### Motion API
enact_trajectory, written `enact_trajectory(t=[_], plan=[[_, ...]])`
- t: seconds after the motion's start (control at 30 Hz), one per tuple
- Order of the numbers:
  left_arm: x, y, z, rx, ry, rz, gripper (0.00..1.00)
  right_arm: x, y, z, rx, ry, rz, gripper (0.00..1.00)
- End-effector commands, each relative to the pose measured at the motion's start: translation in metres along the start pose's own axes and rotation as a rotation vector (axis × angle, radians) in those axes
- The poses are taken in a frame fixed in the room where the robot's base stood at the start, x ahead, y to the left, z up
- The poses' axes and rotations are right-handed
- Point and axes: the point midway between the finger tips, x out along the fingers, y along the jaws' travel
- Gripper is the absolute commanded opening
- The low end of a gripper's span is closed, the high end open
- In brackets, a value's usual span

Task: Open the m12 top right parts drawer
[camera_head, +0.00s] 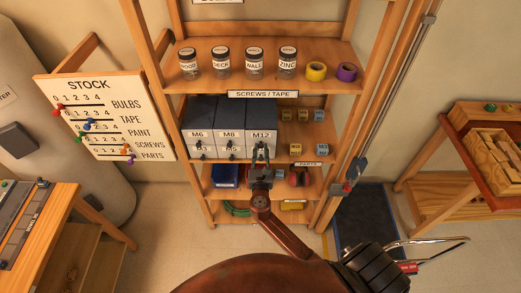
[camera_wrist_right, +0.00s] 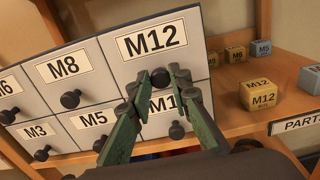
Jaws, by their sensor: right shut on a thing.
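The parts drawer cabinet (camera_head: 215,112) stands on the shelf, with pale drawer fronts in two rows. The M12 drawer (camera_wrist_right: 120,68) is the top right one; its label also shows in the head view (camera_head: 261,135). Its front looks about flush with the M8 drawer (camera_wrist_right: 90,72) beside it. My right gripper (camera_wrist_right: 162,80) has its green fingers on either side of the dark M12 knob (camera_wrist_right: 160,78) and is shut on it. In the head view my right gripper (camera_head: 260,153) partly covers the drawer below. My left gripper is not in view.
Small marked cubes (camera_wrist_right: 262,95) sit right of the cabinet on the same shelf. Jars (camera_head: 254,63) and tape rolls (camera_head: 316,71) stand on the shelf above. A wooden upright (camera_head: 345,120) bounds the shelf on the right. Floor in front is clear.

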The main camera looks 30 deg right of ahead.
Motion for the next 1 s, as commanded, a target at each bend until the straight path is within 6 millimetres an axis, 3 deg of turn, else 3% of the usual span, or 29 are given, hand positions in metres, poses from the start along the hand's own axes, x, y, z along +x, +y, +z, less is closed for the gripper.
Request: enact_trajectory(t=[0.17, 0.6, 0.8, 1.0], plan=[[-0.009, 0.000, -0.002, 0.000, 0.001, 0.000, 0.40, -0.028, 0.000, 0.000, -0.002, 0.005, 0.001, 0.00], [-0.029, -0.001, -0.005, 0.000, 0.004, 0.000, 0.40, -0.125, 0.000, 0.000, 0.000, 0.004, 0.001, 0.00], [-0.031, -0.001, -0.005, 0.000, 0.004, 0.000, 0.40, -0.145, 0.001, 0.000, 0.001, 0.002, 0.002, 0.00], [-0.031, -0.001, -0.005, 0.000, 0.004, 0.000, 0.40, -0.149, 0.001, 0.000, 0.000, 0.001, 0.001, 0.00]])
